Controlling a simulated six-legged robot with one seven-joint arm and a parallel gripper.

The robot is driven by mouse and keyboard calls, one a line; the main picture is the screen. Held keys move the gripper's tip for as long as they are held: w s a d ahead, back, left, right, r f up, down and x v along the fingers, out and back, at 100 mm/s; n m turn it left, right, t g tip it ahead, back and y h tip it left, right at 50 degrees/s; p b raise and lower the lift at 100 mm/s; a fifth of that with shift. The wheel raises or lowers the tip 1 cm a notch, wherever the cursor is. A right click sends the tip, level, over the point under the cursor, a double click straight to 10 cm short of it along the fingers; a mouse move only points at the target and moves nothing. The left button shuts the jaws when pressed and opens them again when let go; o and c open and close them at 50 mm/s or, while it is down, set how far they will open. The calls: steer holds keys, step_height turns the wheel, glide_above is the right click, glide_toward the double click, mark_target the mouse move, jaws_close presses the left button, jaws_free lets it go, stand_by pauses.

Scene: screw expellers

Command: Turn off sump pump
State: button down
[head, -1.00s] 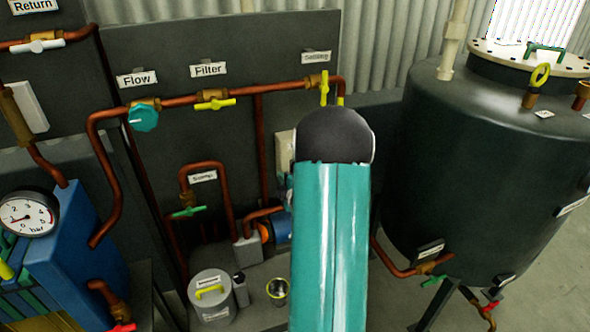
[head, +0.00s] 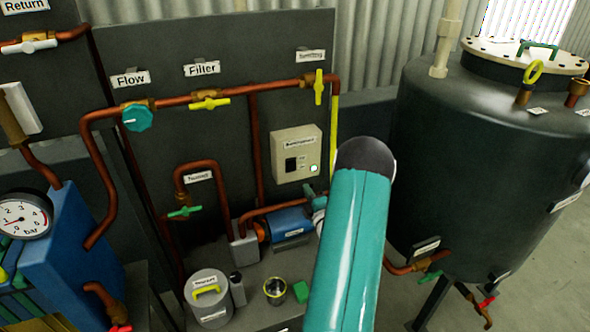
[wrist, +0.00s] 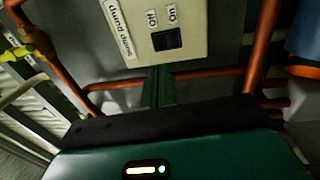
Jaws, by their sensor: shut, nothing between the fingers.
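The sump pump switch box (head: 283,143) is a cream box on the dark panel, below the copper pipe. Its black rocker switch (head: 291,165) sits low on the left, with a small pale light to the right. In the wrist view the box (wrist: 190,42) appears turned over, with Off and On labels beside the black switch (wrist: 166,40). My gripper's narrow green fingers (wrist: 157,80) are shut and empty, pointing at the box with their tips just short of the switch in the picture. I cannot tell whether they touch. In the head view my arm mostly hides the gripper.
A blue pump (head: 290,224) and copper pipes lie below the box. A grey canister (head: 208,298) and a small cup (head: 275,291) stand on the ledge. A large dark tank (head: 480,165) stands right. Yellow valve handles (head: 319,87) are above.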

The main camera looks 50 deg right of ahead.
mark_target(291, 163)
steer(key=x, duration=1)
steer(key=shift+w+d, duration=0.2)
steer(key=shift+w, duration=0.15)
steer(key=shift+w+d+r, duration=0.15)
steer(key=shift+w+d, duration=0.1)
steer(key=shift+w, duration=0.2)
steer(key=shift+w, duration=0.2)
steer(key=shift+r, duration=0.1)
steer(key=shift+y, duration=0.3)
